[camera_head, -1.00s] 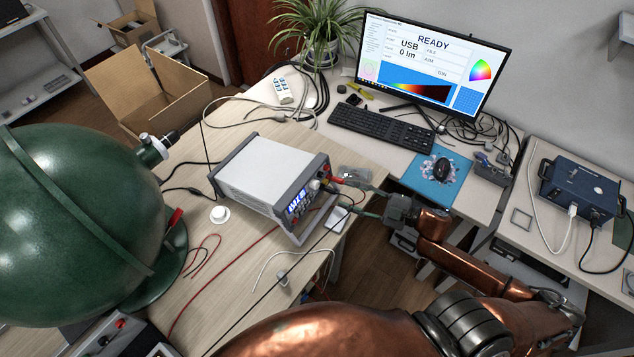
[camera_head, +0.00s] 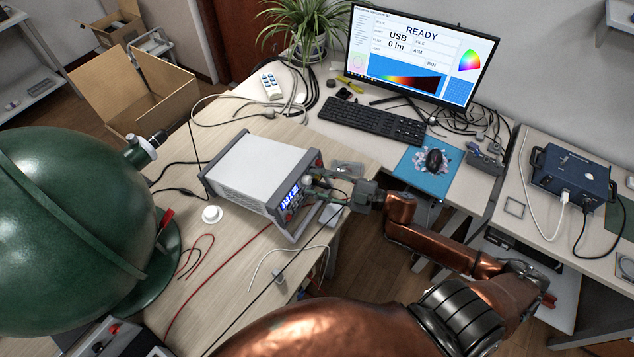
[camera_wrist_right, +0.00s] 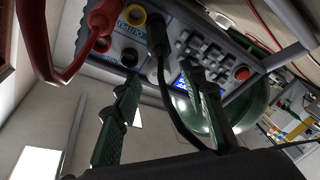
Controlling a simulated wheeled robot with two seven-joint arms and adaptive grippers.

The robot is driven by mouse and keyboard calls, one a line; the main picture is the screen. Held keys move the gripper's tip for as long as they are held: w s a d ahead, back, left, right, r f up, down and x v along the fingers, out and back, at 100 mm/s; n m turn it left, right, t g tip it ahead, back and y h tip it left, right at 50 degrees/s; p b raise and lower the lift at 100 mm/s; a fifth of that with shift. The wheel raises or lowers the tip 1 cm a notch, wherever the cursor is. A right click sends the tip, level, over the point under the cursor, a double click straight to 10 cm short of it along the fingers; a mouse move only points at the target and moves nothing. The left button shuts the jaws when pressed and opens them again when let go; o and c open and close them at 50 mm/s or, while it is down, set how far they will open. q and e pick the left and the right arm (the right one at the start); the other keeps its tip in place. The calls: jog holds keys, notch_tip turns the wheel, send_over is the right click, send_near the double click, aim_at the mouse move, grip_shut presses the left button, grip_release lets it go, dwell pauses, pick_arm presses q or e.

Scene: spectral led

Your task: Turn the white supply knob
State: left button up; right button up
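The white supply (camera_head: 255,167) is a white-topped box with a grey frame and a lit blue display (camera_head: 290,196), standing on the wooden desk. My right gripper (camera_head: 322,185) is at its front panel, coming from the right. In the right wrist view the two green-grey fingers (camera_wrist_right: 166,88) are apart, with nothing clearly held between them. The panel (camera_wrist_right: 215,58) shows there with its keypad and a red button (camera_wrist_right: 242,73). The knob cannot be made out clearly; the fingers cover part of the panel in the head view. My left gripper is not in view.
A large green sphere (camera_head: 70,230) stands at the left of the desk (camera_head: 225,280). Red, white and black cables lie in front of the supply. In the wrist view, a black plug (camera_wrist_right: 157,35) and red leads (camera_wrist_right: 40,50) stick out of the panel. A small white disc (camera_head: 212,214) lies beside the supply.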

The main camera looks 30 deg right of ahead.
grip_shut()
jog(key=n+p, duration=0.1)
jog(key=n+g+p, duration=0.1)
jog(key=shift+d+r+n, duration=0.1)
jog(key=shift+r+n, duration=0.2)
jog(key=shift+n+p, duration=0.3)
jog(key=shift+n, duration=0.4)
jog(key=shift+w+f+n+g, duration=0.15)
jog(key=shift+n+g, duration=0.25)
jog(key=shift+n, duration=0.2)
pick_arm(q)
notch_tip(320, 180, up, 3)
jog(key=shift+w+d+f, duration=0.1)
pick_arm(e)
jog(key=shift+f, duration=0.1)
jog(key=shift+o, duration=0.2)
grip_release()
jog(key=shift+o, duration=0.2)
jog(key=v, duration=1.2)
